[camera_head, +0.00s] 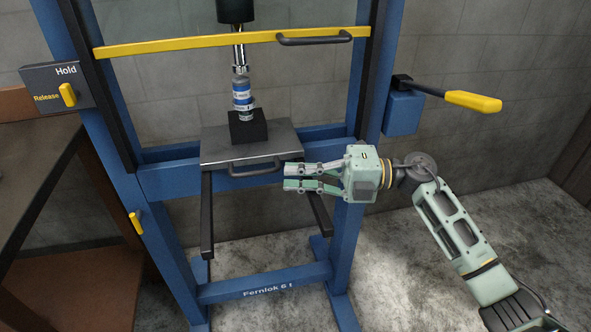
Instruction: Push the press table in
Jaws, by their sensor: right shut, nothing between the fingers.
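The press table (215,148) is a grey metal plate on dark rails in the blue press frame (350,200). A dark handle (254,172) is on its front edge. A black block (247,128) stands on the table, with a silver part bearing a blue and white label (242,97) upright on it, beneath the press ram (235,10). My right gripper (290,178) comes in from the right, with its fingertips just right of the handle, near the table's front right corner. It is shut and empty. I cannot tell whether it touches the table. My left gripper is out of view.
A yellow guard bar (200,44) with a dark handle crosses above the table. A lever with a yellow grip (470,101) juts out at the right. A Hold/Release switch box (57,88) is at the left. Brown shelving (40,180) stands at the far left.

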